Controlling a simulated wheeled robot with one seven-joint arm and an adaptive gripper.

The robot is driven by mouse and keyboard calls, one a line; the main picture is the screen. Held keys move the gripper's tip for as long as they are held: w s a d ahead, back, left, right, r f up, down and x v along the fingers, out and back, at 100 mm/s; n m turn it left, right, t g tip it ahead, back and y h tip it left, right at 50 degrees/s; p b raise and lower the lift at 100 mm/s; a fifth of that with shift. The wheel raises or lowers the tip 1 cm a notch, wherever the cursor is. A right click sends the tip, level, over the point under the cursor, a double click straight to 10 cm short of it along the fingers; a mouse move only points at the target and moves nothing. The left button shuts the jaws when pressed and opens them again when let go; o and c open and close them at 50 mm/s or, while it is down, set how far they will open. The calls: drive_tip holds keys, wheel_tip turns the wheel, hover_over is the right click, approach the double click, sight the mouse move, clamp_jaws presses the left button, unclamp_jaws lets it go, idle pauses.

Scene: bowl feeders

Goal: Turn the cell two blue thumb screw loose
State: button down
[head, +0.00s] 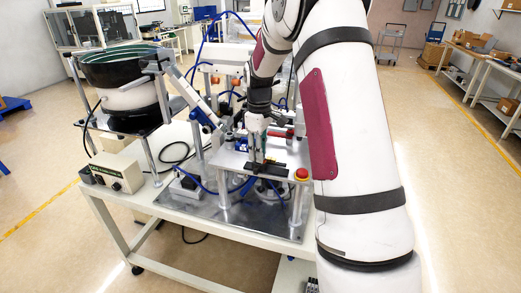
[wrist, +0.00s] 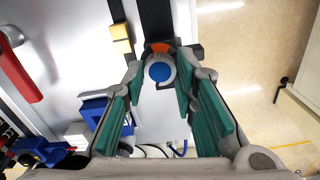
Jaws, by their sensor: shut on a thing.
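The blue thumb screw (wrist: 160,72) shows as a round blue cap with a grey rim in the upper middle of the wrist view. It sits at a dark bar on the white plate (wrist: 85,65). My gripper (wrist: 161,77) has its fingertips on the left and right sides of the screw and is shut on it. In the head view my gripper (head: 257,150) points down over the raised plate of the cell on the table. The screw cannot be made out there, as the fingers cover that spot.
A red emergency button (head: 301,174) stands at the plate's right corner. A bowl feeder (head: 118,75) and a control box (head: 112,172) are on the left. In the wrist view, a red handle (wrist: 20,80), yellow block (wrist: 121,40) and blue part (wrist: 95,110) lie left of the fingers.

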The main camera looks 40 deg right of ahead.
drive_tip(key=shift+n+p, duration=0.3)
drive_tip(key=shift+n, duration=1)
drive_tip(key=c, duration=1.3)
unclamp_jaws()
wheel_tip(320, 180, up, 12)
